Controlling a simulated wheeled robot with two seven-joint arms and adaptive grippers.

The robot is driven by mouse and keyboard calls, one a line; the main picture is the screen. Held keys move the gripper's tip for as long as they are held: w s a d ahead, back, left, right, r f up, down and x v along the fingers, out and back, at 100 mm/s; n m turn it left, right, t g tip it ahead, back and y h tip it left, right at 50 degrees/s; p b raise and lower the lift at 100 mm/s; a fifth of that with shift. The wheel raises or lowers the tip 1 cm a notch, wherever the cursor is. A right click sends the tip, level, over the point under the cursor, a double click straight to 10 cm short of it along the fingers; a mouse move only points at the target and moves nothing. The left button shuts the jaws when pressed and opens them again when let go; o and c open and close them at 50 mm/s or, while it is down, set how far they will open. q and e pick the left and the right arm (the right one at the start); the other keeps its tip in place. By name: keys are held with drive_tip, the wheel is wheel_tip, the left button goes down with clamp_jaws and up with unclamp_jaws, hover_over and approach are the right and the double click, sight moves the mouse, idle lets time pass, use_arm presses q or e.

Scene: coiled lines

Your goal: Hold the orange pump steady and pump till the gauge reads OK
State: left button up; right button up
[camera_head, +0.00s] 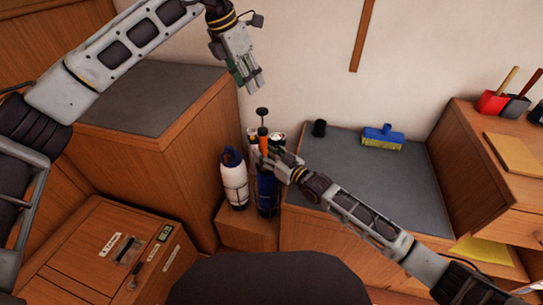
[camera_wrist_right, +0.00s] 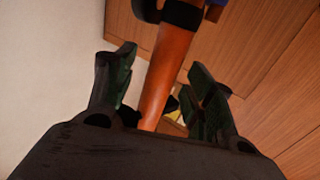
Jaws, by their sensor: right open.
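The orange pump (camera_head: 262,141) stands upright among the things on the low wooden ledge, with its black handle (camera_head: 262,112) raised on a thin rod. My right gripper (camera_head: 268,158) is at the pump. In the right wrist view the orange tube (camera_wrist_right: 168,80) lies between the two spread fingers of my right gripper (camera_wrist_right: 165,70), with a gap visible on its right side. My left gripper (camera_head: 250,88) hangs above and slightly left of the handle, apart from it and empty; its finger gap is unclear. I cannot make out a gauge reading.
A white and navy fender (camera_head: 235,180) and a blue cylinder (camera_head: 267,192) stand close by on the ledge (camera_head: 240,236). The left cabinet (camera_head: 150,95) has a bare top.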

drive_tip(key=shift+w+a, duration=0.45)
drive_tip(key=shift+w, duration=0.05)
drive_tip(key=shift+c, duration=0.4)
